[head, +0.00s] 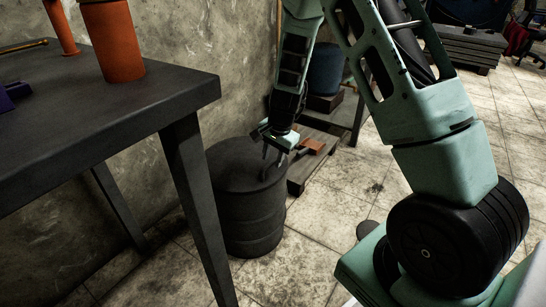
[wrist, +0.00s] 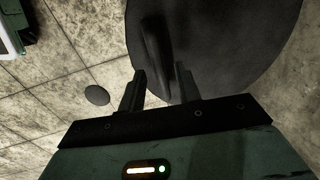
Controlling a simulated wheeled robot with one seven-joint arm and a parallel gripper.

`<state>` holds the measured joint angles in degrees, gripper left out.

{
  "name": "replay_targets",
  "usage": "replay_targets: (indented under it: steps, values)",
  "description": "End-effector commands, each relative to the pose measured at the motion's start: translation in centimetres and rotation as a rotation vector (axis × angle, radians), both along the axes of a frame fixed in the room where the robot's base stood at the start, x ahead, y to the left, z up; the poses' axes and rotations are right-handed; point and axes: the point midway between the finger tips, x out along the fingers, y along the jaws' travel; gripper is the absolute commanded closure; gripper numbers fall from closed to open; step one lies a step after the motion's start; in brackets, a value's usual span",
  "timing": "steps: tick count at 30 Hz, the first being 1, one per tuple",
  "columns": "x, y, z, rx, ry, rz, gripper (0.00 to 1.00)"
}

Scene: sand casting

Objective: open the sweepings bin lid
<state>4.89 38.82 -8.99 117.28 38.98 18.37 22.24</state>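The sweepings bin (head: 240,215) is a dark drum standing on the floor beside the table. Its dark round lid (head: 232,162) lies on top and looks closed. My gripper (head: 274,157) points down at the right side of the lid. In the wrist view my gripper (wrist: 160,72) has its two fingers apart. The lid (wrist: 225,50) fills the upper right there. A dark raised bar on the lid (wrist: 158,38), likely its handle, lies ahead of the gap between the fingers. I cannot tell whether the fingers touch it.
A dark table (head: 120,110) stands at the left with orange cylinders (head: 112,40) on it; its leg (head: 200,205) is close to the bin. A low shelf (head: 315,150) stands behind the bin. Tiled floor (head: 310,255) is clear in front and to the right.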

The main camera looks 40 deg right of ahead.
Motion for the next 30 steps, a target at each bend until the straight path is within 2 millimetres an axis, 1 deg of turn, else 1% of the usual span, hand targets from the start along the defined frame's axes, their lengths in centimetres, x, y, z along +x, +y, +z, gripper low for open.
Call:
replay_targets:
  steps: [1, 2, 3, 9, 14, 20, 30]
  values:
    - [0.0, 0.0, 0.0, 0.0, 0.0, 0.0, 0.8]
    - [0.0, 0.0, 0.0, 0.0, 0.0, 0.0, 0.88]
    - [0.0, 0.0, 0.0, 0.0, 0.0, 0.0, 0.99]
    - [0.0, 0.0, 0.1, 0.0, 0.001, 0.0, 1.0]
    - [0.0, 0.1, 0.5, -0.003, 0.011, 0.002, 1.0]
    - [0.2, 0.1, 2.0, -0.017, 0.044, 0.004, 1.0]
    - [1.0, 0.4, 5.5, -0.056, 0.152, 0.004, 1.0]
